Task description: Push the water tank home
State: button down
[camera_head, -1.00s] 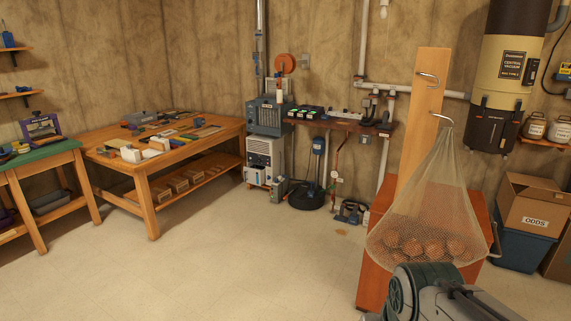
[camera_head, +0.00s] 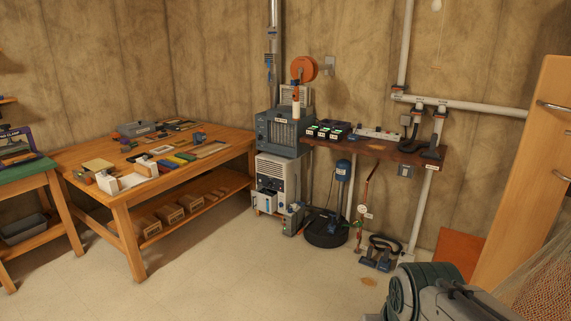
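A white, box-shaped appliance with a louvred front (camera_head: 281,172) stands on the floor against the back wall, just right of the wooden workbench. A small pale box, apparently the water tank (camera_head: 266,203), shows low on its front and seems to stick out from it; its exact gap is too small to tell. Part of my arm shows at the bottom right, well in front of the appliance. My gripper is not in the picture.
A dark grey unit (camera_head: 283,132) sits above the appliance. A black round-based pump (camera_head: 327,229) stands to its right, under a wall shelf (camera_head: 380,150). The workbench (camera_head: 128,199) is at left. The floor in front (camera_head: 235,265) is clear.

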aim_at(263, 199)
jog(key=u, duration=0.15)
jog(key=i, duration=1.95)
jog(key=u, duration=0.55)
jog(key=i, duration=2.05)
jog(key=u, duration=0.35)
jog(key=i, duration=1.3)
jog(key=u, duration=0.2)
